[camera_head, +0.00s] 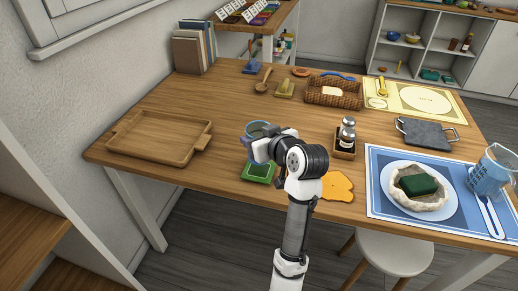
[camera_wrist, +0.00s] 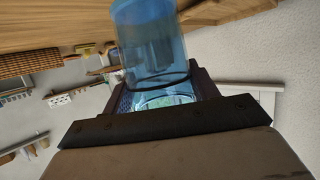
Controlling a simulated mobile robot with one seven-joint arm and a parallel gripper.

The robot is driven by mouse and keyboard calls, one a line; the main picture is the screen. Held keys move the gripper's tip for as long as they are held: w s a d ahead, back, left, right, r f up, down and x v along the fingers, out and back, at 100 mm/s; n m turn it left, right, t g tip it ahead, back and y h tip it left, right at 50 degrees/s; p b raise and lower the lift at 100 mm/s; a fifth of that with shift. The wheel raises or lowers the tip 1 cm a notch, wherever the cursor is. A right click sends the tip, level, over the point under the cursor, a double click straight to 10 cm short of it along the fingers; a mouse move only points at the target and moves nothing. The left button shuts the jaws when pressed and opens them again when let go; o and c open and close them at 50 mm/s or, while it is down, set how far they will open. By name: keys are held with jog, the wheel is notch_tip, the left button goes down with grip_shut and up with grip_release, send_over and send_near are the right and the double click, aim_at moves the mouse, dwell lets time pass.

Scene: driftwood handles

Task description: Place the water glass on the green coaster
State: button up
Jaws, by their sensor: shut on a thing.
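The water glass (camera_head: 258,129) is clear blue and held in my gripper (camera_head: 256,144); in the head view its rim shows above the wrist. In the wrist view the glass (camera_wrist: 150,45) sits between the dark fingers. The green coaster (camera_head: 259,172) lies on the table near its front edge, just below the gripper in the picture. My gripper covers part of the glass and the coaster's upper side. I cannot tell whether the glass base touches the coaster or is above it.
A wooden tray (camera_head: 133,152) lies at the left. An orange cloth-like mat (camera_head: 337,187) and a shaker in a wooden holder (camera_head: 346,139) stand to the right of the arm. A blue placemat (camera_head: 380,205) carries a plate with a bowl. A wicker basket (camera_head: 345,101) is behind.

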jog(key=shift+f, duration=2.1)
jog(key=shift+f, duration=0.2)
jog(key=o, duration=1.1)
